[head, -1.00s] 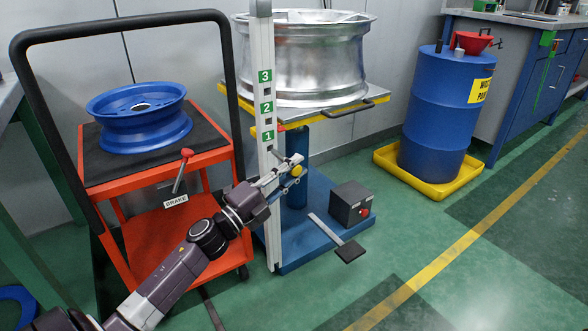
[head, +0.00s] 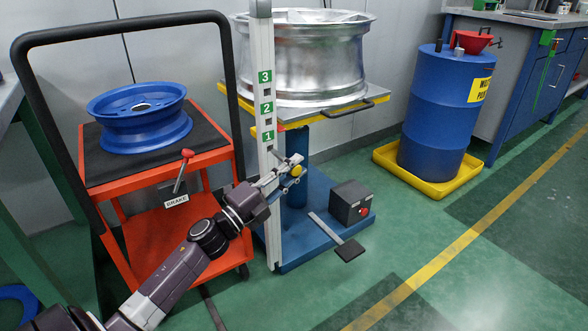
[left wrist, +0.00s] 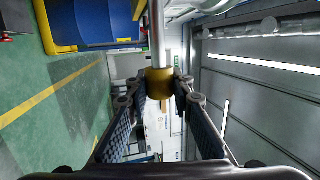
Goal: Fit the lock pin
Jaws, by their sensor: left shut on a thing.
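My left gripper (head: 292,172) is shut on the lock pin, which has a yellow knob (head: 297,171). It is just right of the white upright post (head: 265,190), below the green label 1. In the left wrist view the pin (left wrist: 160,84) sits between the two fingertips of the left gripper (left wrist: 159,92), with its metal rod running up out of the frame. The post has dark square holes under labels 3 and 2. A thin dark rod shows near the spot under label 1, but I cannot tell if the pin is in a hole. My right gripper is not in view.
A silver wheel (head: 303,60) rests on the lift table (head: 350,105) behind the post. A foot pedal (head: 350,250) and grey box (head: 352,203) are at its base. An orange cart (head: 165,165) with a blue wheel (head: 143,118) stands left. A blue drum (head: 443,110) is right.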

